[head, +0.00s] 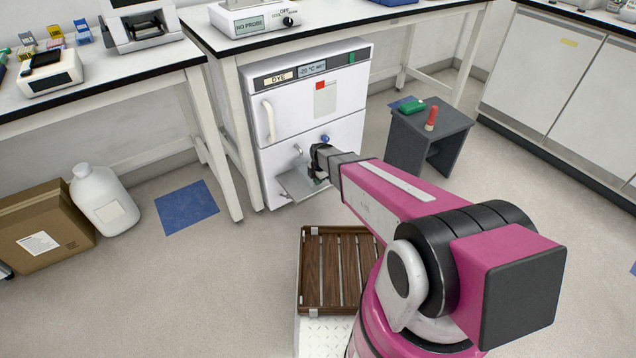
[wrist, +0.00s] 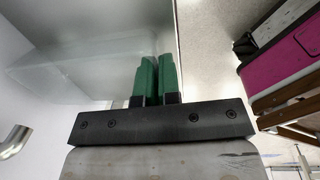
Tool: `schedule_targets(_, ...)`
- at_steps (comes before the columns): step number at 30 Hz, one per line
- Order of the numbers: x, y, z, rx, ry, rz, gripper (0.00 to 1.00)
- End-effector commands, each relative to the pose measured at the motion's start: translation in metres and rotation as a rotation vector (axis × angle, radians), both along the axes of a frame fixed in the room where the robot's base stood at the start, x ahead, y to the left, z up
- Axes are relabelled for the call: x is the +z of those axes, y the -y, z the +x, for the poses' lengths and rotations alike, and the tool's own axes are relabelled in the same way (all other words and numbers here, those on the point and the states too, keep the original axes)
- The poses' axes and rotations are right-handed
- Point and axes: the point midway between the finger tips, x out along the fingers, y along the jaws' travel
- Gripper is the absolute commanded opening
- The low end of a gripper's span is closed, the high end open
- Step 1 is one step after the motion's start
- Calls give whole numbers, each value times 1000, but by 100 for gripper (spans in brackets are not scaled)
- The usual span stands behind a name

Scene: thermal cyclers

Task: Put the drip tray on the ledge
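The drip tray appears to be the flat grey metal plate (head: 296,186) low in front of the white freezer (head: 310,112), below a small spout (head: 298,150). My gripper (head: 318,172) is at the plate's right edge. In the wrist view the green fingertips of my gripper (wrist: 157,78) are close together, with a thin gap, and a pale grey sheet (wrist: 90,75) reaches to them from the left. They look shut on its edge, though the contact is partly hidden. I cannot clearly make out a separate ledge; my gripper and the plate cover part of the freezer's lower front.
A dark grey stool (head: 432,118) with red and green items stands to the right. A slatted wooden rack (head: 312,268) lies nearer me. A bench leg (head: 210,140), blue floor mat (head: 187,207), white jug (head: 104,203) and cardboard box (head: 42,228) are left.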

Motion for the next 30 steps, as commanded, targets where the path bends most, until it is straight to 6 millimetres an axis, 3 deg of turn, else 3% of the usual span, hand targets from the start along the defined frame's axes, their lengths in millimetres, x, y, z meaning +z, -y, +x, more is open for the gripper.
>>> schedule_targets(3,-12,0,1,0,0,0,0)
schedule_targets(14,-14,0,0,0,1,1,0)
schedule_targets(15,-14,0,0,0,1,1,14)
schedule_targets(17,-14,0,0,0,1,1,29)
schedule_targets(26,-13,0,0,0,1,1,29)
schedule_targets(30,-1,1,-1,0,2,1,29)
